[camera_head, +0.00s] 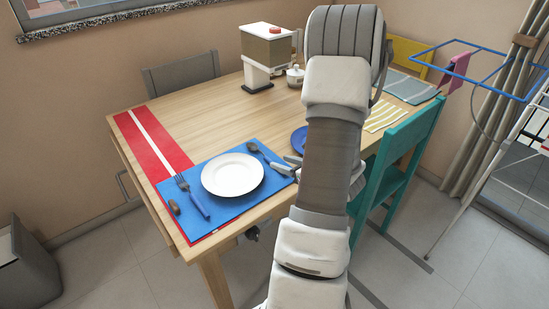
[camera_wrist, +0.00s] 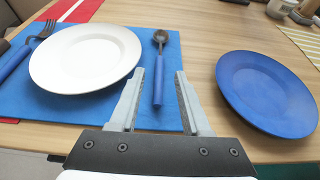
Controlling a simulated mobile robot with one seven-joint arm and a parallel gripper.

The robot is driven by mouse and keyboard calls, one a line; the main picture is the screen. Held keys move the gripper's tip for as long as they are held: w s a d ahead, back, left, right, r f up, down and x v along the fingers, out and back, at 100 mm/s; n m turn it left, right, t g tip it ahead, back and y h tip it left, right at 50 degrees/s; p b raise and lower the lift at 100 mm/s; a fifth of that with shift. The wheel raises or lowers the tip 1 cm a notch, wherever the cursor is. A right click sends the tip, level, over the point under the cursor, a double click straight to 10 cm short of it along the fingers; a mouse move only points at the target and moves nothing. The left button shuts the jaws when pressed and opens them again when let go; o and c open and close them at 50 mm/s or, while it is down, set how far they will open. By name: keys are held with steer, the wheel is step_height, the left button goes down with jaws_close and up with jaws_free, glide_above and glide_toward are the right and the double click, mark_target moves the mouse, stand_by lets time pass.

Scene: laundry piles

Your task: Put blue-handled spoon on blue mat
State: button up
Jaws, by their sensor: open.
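The blue-handled spoon (camera_head: 268,158) lies on the blue mat (camera_head: 228,205), right of the white plate (camera_head: 232,175). In the wrist view the spoon (camera_wrist: 158,85) has a dark bowl pointing away and its blue handle toward me. The mat (camera_wrist: 30,101) spreads under it. My gripper (camera_wrist: 160,73) is open, with one finger on each side of the spoon's handle in the picture. I cannot tell whether the fingers are at the handle's height. In the head view my arm hides most of the gripper.
A blue-handled fork (camera_head: 193,197) lies left of the white plate. A blue plate (camera_wrist: 265,93) stands right of the gripper on bare wood. A red runner with a white stripe (camera_head: 150,142) passes under the mat. A coffee machine (camera_head: 265,55) stands at the back. A teal chair (camera_head: 400,150) is at right.

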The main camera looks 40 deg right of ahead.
steer(key=v, duration=0.6)
steer(key=shift+p, duration=0.35)
